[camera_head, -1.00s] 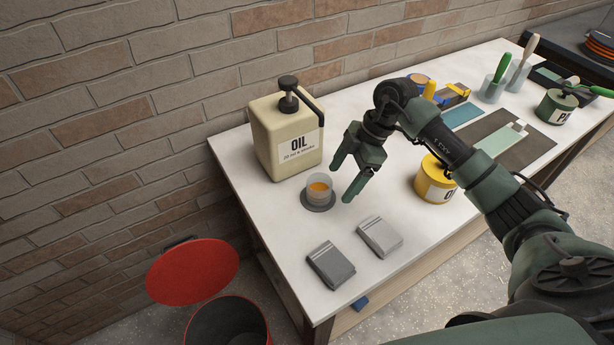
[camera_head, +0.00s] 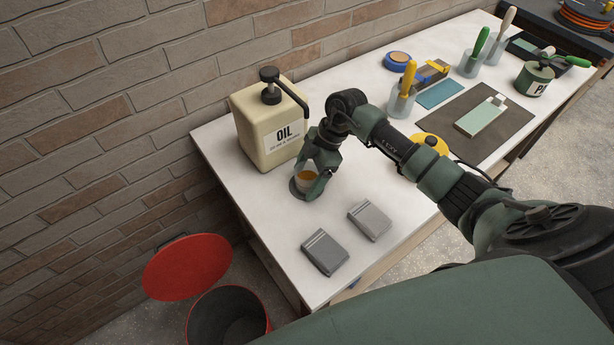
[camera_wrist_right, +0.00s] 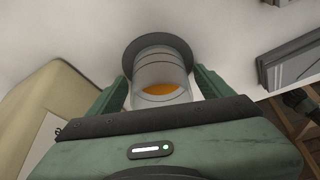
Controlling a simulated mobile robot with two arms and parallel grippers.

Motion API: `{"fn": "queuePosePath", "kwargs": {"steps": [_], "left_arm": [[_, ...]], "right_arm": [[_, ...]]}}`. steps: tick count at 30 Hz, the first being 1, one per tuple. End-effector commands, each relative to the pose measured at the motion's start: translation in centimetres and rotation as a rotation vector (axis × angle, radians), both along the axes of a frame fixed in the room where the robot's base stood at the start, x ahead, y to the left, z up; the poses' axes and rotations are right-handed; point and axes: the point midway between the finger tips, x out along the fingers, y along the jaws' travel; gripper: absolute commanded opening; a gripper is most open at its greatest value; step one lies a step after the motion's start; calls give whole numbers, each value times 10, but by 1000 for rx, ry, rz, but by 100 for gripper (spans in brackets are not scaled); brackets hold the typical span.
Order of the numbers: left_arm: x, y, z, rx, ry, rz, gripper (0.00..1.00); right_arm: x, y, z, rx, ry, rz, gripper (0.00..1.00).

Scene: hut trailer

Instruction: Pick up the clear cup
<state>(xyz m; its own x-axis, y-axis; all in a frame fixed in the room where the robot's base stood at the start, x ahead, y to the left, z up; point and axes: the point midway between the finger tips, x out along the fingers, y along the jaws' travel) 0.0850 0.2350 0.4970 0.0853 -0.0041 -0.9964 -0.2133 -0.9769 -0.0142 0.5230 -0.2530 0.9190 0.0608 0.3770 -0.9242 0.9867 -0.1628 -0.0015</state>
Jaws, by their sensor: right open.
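The clear cup (camera_head: 306,175) holds some orange liquid and stands upright on a dark round coaster (camera_head: 296,189) on the white table. It also shows in the right wrist view (camera_wrist_right: 158,78), between the two fingers. My right gripper (camera_head: 313,182) is open, with one finger on each side of the cup. In the wrist view a gap seems to remain beside the cup, but I cannot tell whether either finger touches it. The fingers hide part of the cup in the head view. My left gripper is not in view.
A beige oil canister (camera_head: 265,125) with a pump stands close behind the cup. Two folded grey cloths (camera_head: 325,252) (camera_head: 369,220) lie in front. A yellow tin (camera_head: 432,143) is partly hidden behind my arm. A red bin (camera_head: 228,318) stands on the floor.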

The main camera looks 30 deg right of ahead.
Motion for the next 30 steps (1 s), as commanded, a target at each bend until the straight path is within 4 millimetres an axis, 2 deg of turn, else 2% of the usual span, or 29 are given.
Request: {"fn": "queuePosePath", "kwargs": {"steps": [4,5,9,12,20,25,30], "left_arm": [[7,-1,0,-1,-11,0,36],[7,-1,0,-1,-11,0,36],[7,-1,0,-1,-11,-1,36],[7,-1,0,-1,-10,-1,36],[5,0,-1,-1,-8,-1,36],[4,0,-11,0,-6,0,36],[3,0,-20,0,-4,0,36]], "right_arm": [[0,0,0,0,0,0,81],[0,0,0,0,0,0,78],[0,0,0,0,0,0,39],[0,0,0,0,-1,0,17],[0,-1,1,0,-1,1,16],[-3,-1,5,-2,-4,0,16],[-2,-2,33,-1,-7,1,16]]}}
